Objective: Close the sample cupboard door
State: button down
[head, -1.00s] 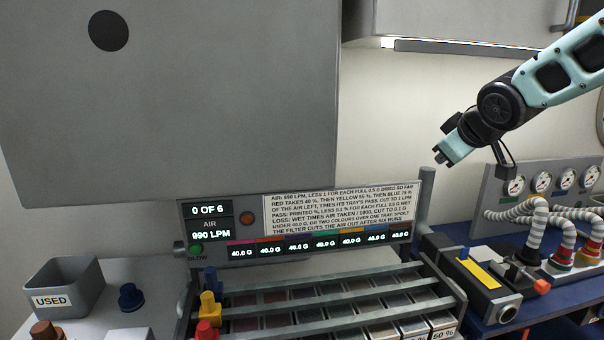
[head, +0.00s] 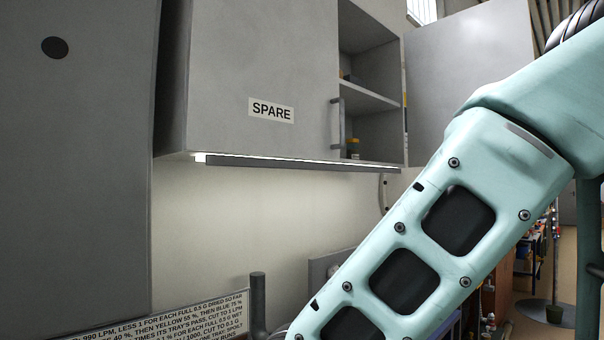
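A grey wall cupboard (head: 215,75) hangs at the upper middle of the head view. Its closed left front (head: 270,60) carries a label reading SPARE and has a vertical bar handle (head: 338,122) at its right edge. To the right, the cupboard is open, showing shelves (head: 365,95) with a few small items. A flat grey panel (head: 470,70) stands right of the opening and looks like its swung-open door. No label reading sample is visible. My arm crosses the right side in front of the panel's lower part. My gripper is out of view.
A large grey panel (head: 75,160) with a dark round spot fills the left side. A lit strip (head: 300,163) runs under the cupboard. A printed sign (head: 165,318) and a dark post (head: 258,305) stand at the bottom. Floor (head: 562,270) shows at the far right.

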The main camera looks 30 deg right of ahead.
aim_at(447, 59)
jog(key=i+l, duration=0.1)
jog(key=l, duration=0.25)
jog(key=i+l, duration=0.1)
jog(key=l, duration=0.25)
jog(key=i+l+u, duration=0.1)
jog(key=l, duration=0.25)
jog(key=l+u, duration=0.15)
jog(key=l, duration=0.55)
jog(key=l+u, duration=0.15)
jog(key=l, duration=0.5)
jog(key=k+l+u, duration=0.15)
jog(key=l, duration=0.5)
jog(key=l+u, duration=0.15)
jog(key=l, duration=0.55)
jog(key=k+l+u, duration=0.15)
jog(key=l, duration=0.5)
jog(key=k+l+u, duration=0.15)
jog(key=l, duration=0.45)
jog(key=k+l+u, duration=0.15)
jog(key=l, duration=0.45)
jog(key=k+l+u, duration=0.15)
jog(key=k+l, duration=0.2)
jog(key=l, duration=0.25)
